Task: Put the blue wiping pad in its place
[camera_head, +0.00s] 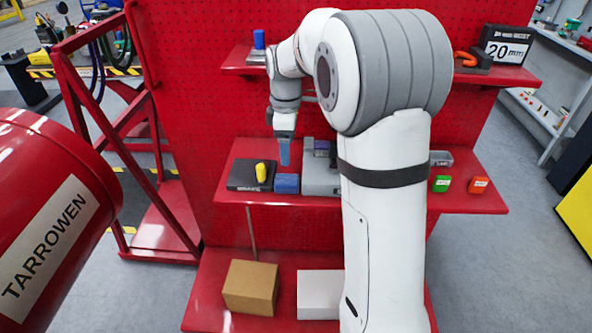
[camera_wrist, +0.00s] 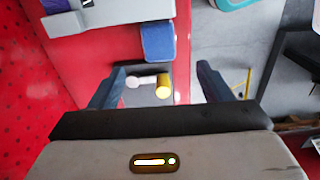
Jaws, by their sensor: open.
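The blue wiping pad (camera_head: 286,183) lies on the middle red shelf, between a dark tray and a grey block. In the wrist view the pad (camera_wrist: 158,41) shows beyond my fingertips, apart from them. My gripper (camera_head: 284,163) points down above the shelf, just over the pad's back side. In the wrist view my gripper (camera_wrist: 162,68) has its fingers wide apart with nothing held. Another small blue item (camera_head: 259,39) stands on the upper shelf; what it is cannot be told.
A yellow-topped item (camera_head: 261,172) stands on the dark tray (camera_head: 238,187); it also shows between the fingers in the wrist view (camera_wrist: 163,88). The grey block (camera_head: 320,181) sits right of the pad. Green (camera_head: 441,184) and orange (camera_head: 478,185) items lie further right.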

